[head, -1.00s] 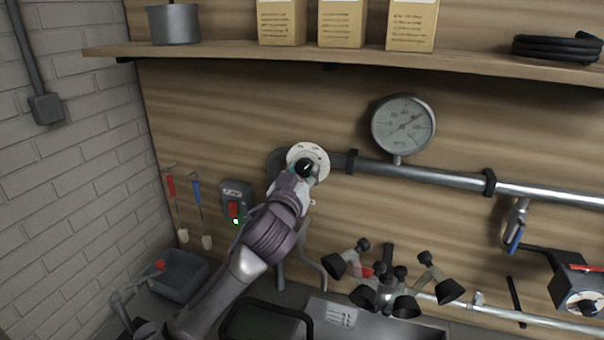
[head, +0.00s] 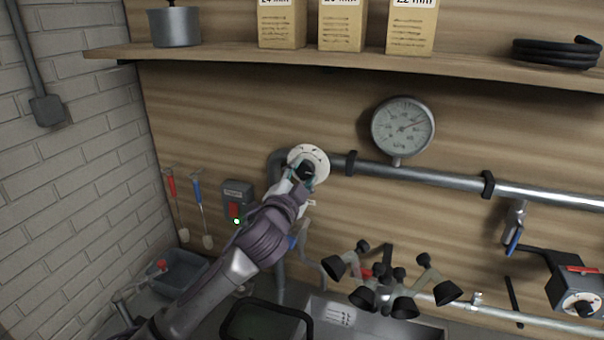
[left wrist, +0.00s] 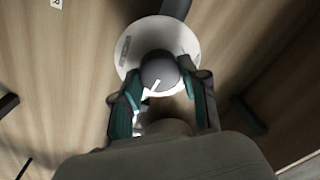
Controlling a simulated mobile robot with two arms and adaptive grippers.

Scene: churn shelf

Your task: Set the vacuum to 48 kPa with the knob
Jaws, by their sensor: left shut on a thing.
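The black knob (left wrist: 160,72) with a white pointer line sits in front of a round white dial plate (left wrist: 128,55) on the pipe. My left gripper (left wrist: 162,92) is shut on the knob, one teal-padded finger on each side. In the head view the knob (head: 306,171) is partly covered by my left gripper (head: 302,178), and the dial plate (head: 318,158) shows behind it. The round vacuum gauge (head: 402,127) is on the pipe to the right; its needle points up and right, its numbers too small to read. My right gripper is not in view.
A metal pipe (head: 440,177) runs right from the dial along the wooden wall. A milking cluster (head: 390,288) with black cups hangs below. A switch box (head: 237,200) with a green light is left of my arm. A shelf (head: 350,65) runs above.

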